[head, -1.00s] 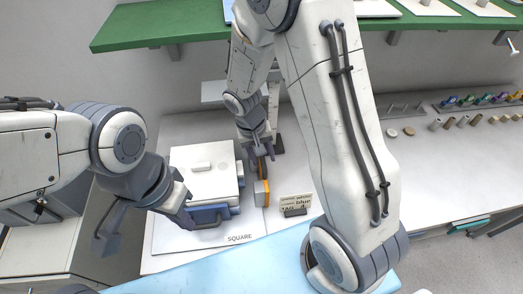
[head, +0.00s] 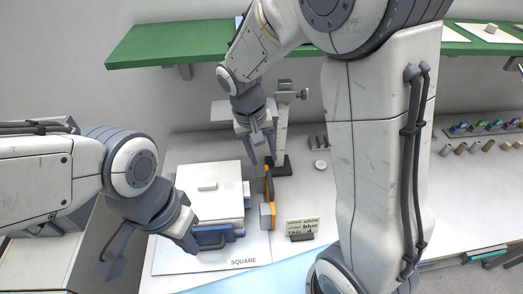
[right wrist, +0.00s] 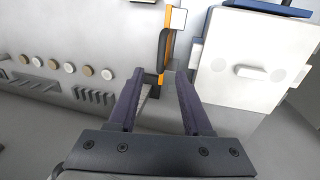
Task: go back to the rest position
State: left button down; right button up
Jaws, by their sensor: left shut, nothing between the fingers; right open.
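My right gripper (head: 262,158) is open and empty, pointing down above the back end of an orange-and-black upright piece (head: 267,205). In the right wrist view its two dark fingers (right wrist: 158,76) are spread, with the orange-and-black piece (right wrist: 166,45) beyond the tips. My left gripper (head: 192,245) is shut and empty, beside the blue front (head: 215,238) of a white box-shaped furnace (head: 208,192). I cannot tell whether it touches the blue part.
A white stand with a dark base (head: 282,168) rises behind the right gripper. A small text sign (head: 303,227) stands right of the orange piece. A green shelf (head: 170,42) runs above.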

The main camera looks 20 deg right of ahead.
jog(key=s+a+n+y+b, duration=0.1)
jog(key=s+a+n, duration=0.3)
jog(key=s, duration=0.5)
jog(key=s+a+r+n+y+b, duration=0.1)
jog(key=s+a+n, duration=0.4)
jog(key=s, duration=0.5)
jog(key=shift+s+a+r+n+y, duration=0.15)
jog(key=shift+a+r+n+y, duration=0.15)
jog(key=shift+a+y, duration=0.25)
